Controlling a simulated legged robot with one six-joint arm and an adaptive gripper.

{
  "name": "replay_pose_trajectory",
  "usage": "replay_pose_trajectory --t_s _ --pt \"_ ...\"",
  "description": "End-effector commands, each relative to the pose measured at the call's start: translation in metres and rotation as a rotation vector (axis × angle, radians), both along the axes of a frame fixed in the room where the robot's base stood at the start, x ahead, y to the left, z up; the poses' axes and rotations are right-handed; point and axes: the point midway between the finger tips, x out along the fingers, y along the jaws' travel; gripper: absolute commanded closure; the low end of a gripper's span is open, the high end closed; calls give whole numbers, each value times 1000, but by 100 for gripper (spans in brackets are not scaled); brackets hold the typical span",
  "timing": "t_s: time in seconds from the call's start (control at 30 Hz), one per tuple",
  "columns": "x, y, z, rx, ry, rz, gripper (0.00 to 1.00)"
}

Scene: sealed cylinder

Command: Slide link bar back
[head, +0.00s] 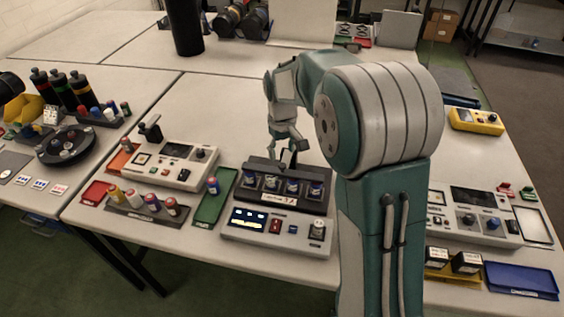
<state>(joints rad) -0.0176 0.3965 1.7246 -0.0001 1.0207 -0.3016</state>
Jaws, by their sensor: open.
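My gripper (291,158) points down over the back of a black unit (262,166) with a row of several dark cylinders with blue bands. Its fingers look dark and small here, and they are open. A white label (279,198) sits on the front of the unit, its text too small to read. I cannot clearly make out the link bar; it may be among the dark parts at the back of the unit, near the fingertips. Whether the fingers touch anything cannot be told.
A grey control box (262,233) with a lit display and red switch stands in front. A green tray (211,211) lies left, holding a blue-topped cylinder (213,186). Another control box (176,166) stands further left. The table behind the unit is mostly clear.

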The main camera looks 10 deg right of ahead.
Motion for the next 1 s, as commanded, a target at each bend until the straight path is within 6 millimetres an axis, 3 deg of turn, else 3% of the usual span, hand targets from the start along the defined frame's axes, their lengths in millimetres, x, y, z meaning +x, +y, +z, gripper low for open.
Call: replay_pose_trajectory --t_s 0.1,0.3,0.63,0.7,0.8,1.0 --pt "-1 0 -22 0 4 0 33" --pt "0 0 -43 0 1 0 33" --pt "0 0 -47 0 -1 0 33" --pt "0 0 -47 0 -1 0 64" --pt "0 0 -47 0 -1 0 100" --pt "1 0 -48 0 0 -1 100"
